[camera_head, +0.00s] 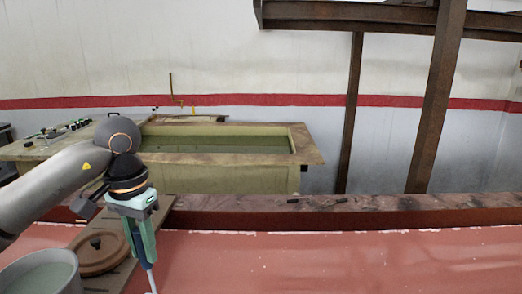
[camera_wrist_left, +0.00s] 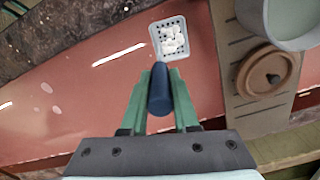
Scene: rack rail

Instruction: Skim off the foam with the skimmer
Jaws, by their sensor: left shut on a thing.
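My left gripper (camera_head: 143,245) is shut on the dark blue handle of the skimmer (camera_wrist_left: 160,90), which hangs downward. Its pale shaft (camera_head: 152,281) runs out of the bottom of the head view. In the left wrist view its pale, square, perforated head (camera_wrist_left: 157,50) shows beyond the fingers (camera_wrist_left: 160,75), with white foam lumps (camera_wrist_left: 173,38) on it. The head is over the red surface, apart from the pot. The grey pot (camera_head: 38,275) holds greenish-grey liquid and is cut off at the lower left; it also shows in the wrist view (camera_wrist_left: 275,39). My right gripper is not in view.
A brown round lid (camera_head: 98,255) with a knob lies on a slatted board (camera_head: 160,215) beside the pot. The red surface (camera_head: 340,260) is clear to the right. Behind are a dark ledge (camera_head: 400,203), a liquid-filled tank (camera_head: 225,180) and rusty posts (camera_head: 437,95).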

